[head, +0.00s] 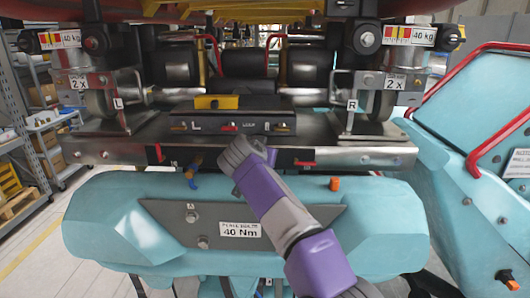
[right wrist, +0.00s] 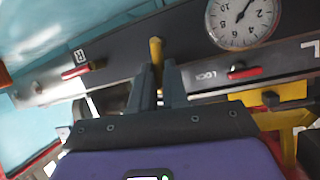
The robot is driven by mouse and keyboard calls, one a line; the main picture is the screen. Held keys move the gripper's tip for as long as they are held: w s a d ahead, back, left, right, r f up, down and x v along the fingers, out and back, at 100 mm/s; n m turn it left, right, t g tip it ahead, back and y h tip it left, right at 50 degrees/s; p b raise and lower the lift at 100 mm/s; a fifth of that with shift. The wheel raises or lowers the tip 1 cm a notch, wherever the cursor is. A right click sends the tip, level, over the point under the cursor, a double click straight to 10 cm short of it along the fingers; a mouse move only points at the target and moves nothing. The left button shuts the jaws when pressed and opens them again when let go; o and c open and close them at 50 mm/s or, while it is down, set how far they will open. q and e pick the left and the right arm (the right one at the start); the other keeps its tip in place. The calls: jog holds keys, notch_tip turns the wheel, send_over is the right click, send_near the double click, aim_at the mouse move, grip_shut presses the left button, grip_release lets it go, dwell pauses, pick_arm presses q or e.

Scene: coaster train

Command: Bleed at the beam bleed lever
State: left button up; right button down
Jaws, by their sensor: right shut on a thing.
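In the right wrist view a small upright yellow lever (right wrist: 155,50), apparently the beam bleed lever, stands between the fingertips of my right gripper (right wrist: 158,70). The gripper is shut on it, and the lever's top shows beyond the fingers. In the head view my purple and grey right arm (head: 272,198) reaches up to the beam (head: 345,157); its wrist hides the fingers and this lever. A round pressure gauge (right wrist: 242,18) sits beside the lever. My left gripper is not in view.
Red levers flank the grip in the wrist view: one near the LOCK label (right wrist: 237,71), one by the R label (right wrist: 82,70). A yellow block (head: 216,102) sits on the dark panel. The teal nose (head: 120,225) lies below the beam; a red rail (head: 500,125) is at right.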

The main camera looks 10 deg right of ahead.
jog(key=shift+w+a+n+h, duration=0.1)
jog(key=shift+a+n+h, duration=0.1)
jog(key=shift+n+h, duration=0.15)
dwell(0.5)
jog(key=c, duration=1.1)
grip_release()
jog(key=shift+a, duration=0.1)
jog(key=b+v, duration=0.1)
jog(key=v, duration=0.6)
jog(key=shift+s+a+b, duration=0.15)
jog(key=shift+s+b, duration=0.05)
jog(key=shift+b, duration=0.1)
